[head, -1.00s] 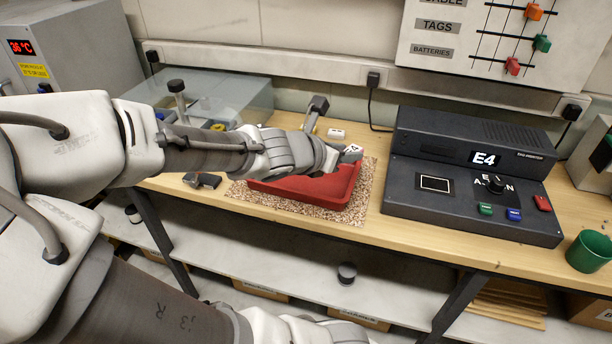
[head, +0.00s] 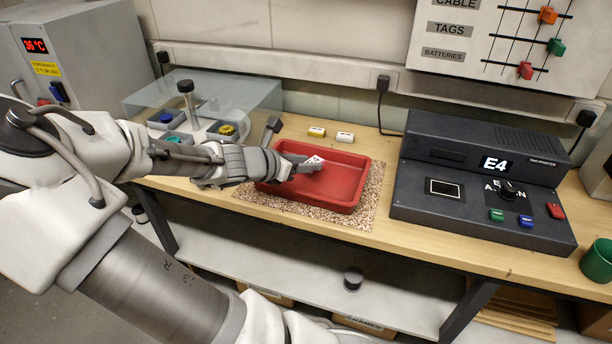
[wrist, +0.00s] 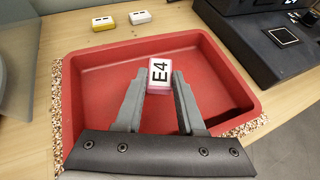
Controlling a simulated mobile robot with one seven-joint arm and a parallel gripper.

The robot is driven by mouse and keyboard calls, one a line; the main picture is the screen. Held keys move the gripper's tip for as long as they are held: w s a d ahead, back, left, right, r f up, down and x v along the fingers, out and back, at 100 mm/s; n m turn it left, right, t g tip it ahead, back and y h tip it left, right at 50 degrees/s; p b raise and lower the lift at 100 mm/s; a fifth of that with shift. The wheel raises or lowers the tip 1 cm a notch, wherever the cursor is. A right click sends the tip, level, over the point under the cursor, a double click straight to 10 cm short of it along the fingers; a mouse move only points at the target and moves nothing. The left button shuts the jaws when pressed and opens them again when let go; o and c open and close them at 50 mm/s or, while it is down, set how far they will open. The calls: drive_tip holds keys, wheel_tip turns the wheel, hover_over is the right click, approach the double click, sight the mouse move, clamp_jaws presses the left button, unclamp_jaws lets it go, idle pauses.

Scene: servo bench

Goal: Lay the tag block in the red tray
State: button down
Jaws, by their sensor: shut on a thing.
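The tag block (wrist: 159,77) is a small white and pink block with "E4" on its top face. It also shows in the head view (head: 314,161). My gripper (wrist: 158,92) is shut on it, one finger at each side. The red tray (head: 343,208) lies on a speckled mat, and its floor is empty in the wrist view (wrist: 98,97). The block is over the inside of the tray; I cannot tell whether it touches the floor.
A yellow block (head: 317,132) and a white block (head: 345,137) stand behind the tray. A dark console (head: 480,190) showing "E4" is close on the right. A clear-covered box (head: 240,98) with several compartments is at the back left. A green cup (head: 597,262) stands far right.

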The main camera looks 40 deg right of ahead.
drive_tip(key=shift+f+b, duration=0.6)
drive_tip(key=shift+f, duration=1.2)
drive_tip(key=shift+f, duration=0.1)
drive_tip(key=c, duration=0.5)
unclamp_jaws()
